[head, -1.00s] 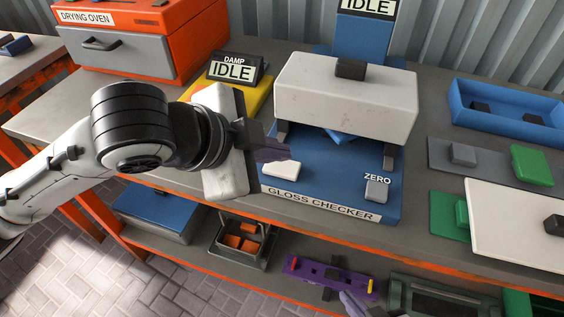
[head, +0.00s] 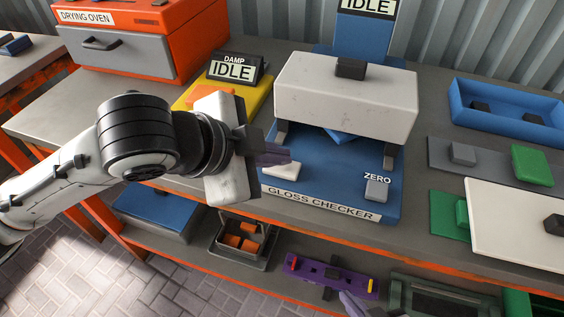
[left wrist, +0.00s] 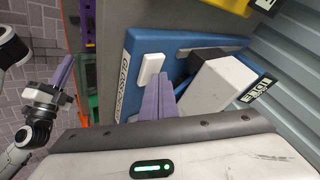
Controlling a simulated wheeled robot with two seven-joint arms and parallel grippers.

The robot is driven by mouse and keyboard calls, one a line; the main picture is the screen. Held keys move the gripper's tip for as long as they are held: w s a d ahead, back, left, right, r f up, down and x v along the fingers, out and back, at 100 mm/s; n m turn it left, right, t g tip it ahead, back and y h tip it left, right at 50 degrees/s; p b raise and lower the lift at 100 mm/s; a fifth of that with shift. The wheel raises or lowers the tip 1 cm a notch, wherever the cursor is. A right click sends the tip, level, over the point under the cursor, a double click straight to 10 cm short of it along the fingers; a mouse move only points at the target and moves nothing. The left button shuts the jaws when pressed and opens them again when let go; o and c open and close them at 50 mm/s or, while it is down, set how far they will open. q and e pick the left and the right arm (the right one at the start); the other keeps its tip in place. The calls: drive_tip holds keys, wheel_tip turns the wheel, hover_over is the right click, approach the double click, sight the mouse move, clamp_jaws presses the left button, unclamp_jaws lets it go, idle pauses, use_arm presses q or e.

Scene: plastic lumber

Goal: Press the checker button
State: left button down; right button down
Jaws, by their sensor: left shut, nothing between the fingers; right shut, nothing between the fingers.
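The blue gloss checker (head: 330,190) stands on the bench with a white head block (head: 345,95) over its base. A white button (head: 280,169) lies at the front left of the base; it also shows in the left wrist view (left wrist: 151,69). A grey button (head: 377,189) marked ZERO is at the front right. My left gripper (head: 287,156) is shut and empty, its purple fingers close to the white button. In the left wrist view its fingertips (left wrist: 165,80) appear beside the button; I cannot tell whether they touch. My right gripper (head: 350,302) is low at the bottom edge, shut.
The checker's display (head: 367,7) reads IDLE. A yellow damp station (head: 250,100), also IDLE, stands behind my left wrist. The orange drying oven (head: 140,25) is at the back left. Green and grey pieces, a white panel (head: 510,225) and a blue tray (head: 510,112) occupy the right.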

sight(277, 171)
use_arm(q)
drive_tip(key=shift+f, duration=0.35)
idle(0.3)
drive_tip(key=shift+r+p, duration=1)
drive_tip(key=shift+p, duration=0.2)
wheel_tip(277, 171, up, 5)
drive_tip(key=p, duration=0.6)
idle(0.5)
